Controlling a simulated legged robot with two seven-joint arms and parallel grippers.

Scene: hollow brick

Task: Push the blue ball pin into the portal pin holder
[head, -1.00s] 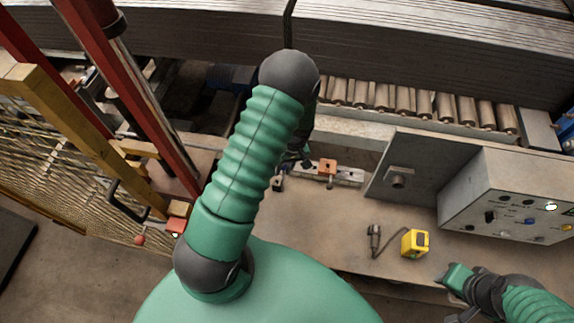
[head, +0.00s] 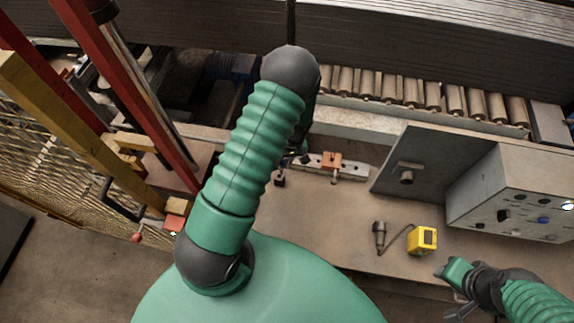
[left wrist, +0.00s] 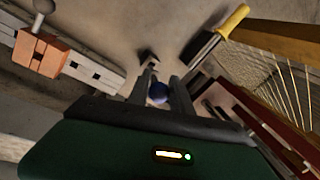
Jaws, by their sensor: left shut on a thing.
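The blue ball (left wrist: 158,92) of the pin sits between the two fingers of my left gripper (left wrist: 160,88) in the left wrist view, which is shut on it. In the head view my left gripper (head: 287,163) is mostly hidden behind my own arm, at the left end of a pale metal bar. That bar (left wrist: 92,70) has dark square holes and carries an orange block (left wrist: 40,53) with a grey ball-topped pin (left wrist: 43,8). I cannot tell whether the pin touches a hole. My right gripper (head: 454,287) is at the lower right, and its jaw gap is unclear.
A yellow box (head: 423,240) with a cabled black plug (head: 379,234) lies on the bench. A grey control box (head: 515,190) stands at the right, beside an upright plate (head: 432,163). Rollers (head: 420,95) line the back. Red posts and mesh stand at the left.

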